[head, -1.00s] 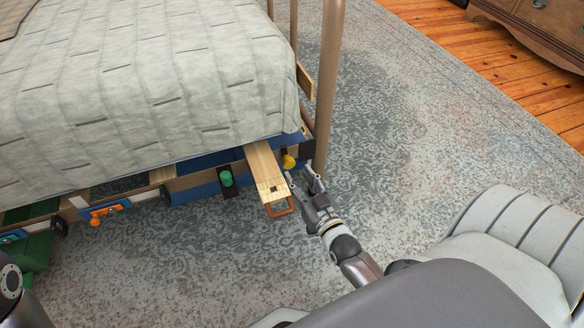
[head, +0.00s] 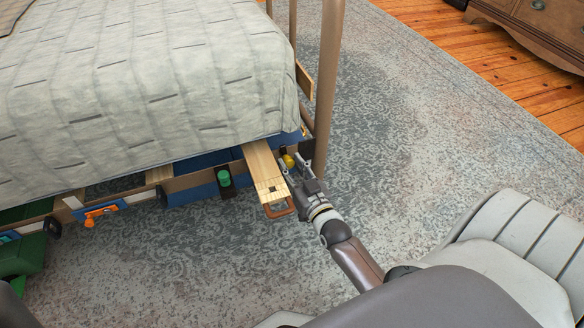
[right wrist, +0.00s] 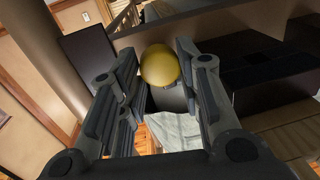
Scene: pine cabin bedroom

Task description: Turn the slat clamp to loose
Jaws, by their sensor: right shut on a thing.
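A round yellow knob (head: 288,161) sits on a dark block at the bed frame's corner, beside the bed post. It also shows in the right wrist view (right wrist: 160,65), between the two fingertips. My right gripper (head: 297,169) is shut on this knob, with a finger on either side of it. A pale wooden slat (head: 264,168) sticks out from under the mattress just left of the gripper, with a brown loop (head: 279,208) at its end. The knob's marking, if any, cannot be read. My left gripper is out of view.
A green knob (head: 223,178) on a dark mount and an orange handle (head: 101,212) on a blue plate sit further left along the bed rail. Open rug (head: 430,130) lies to the right.

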